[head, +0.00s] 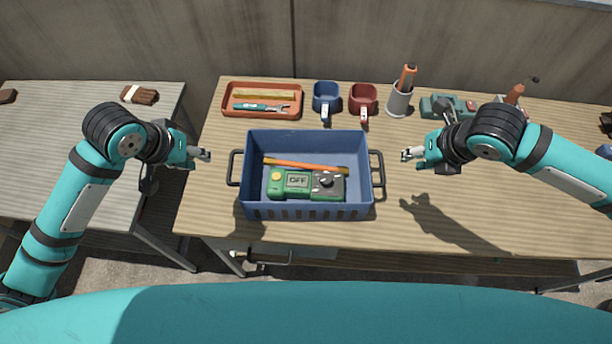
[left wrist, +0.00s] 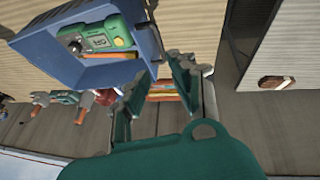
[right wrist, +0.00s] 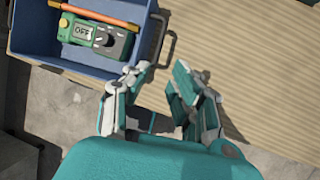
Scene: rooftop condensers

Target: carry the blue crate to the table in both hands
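The blue crate (head: 306,211) sits on the wooden table (head: 440,215) near its front edge. It has a dark handle on its left side (head: 234,168) and one on its right side (head: 377,168). It holds a green meter marked OFF (head: 297,181) and an orange stick (head: 290,164). My left gripper (head: 205,155) is left of the left handle, apart from it; in the left wrist view (left wrist: 160,80) its fingers are spread and empty. My right gripper (head: 408,155) is right of the right handle, apart from it; the right wrist view (right wrist: 160,78) shows its fingers spread and empty.
A second table (head: 50,150) at left, across a gap, holds a brush (head: 140,94) and has much free room.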

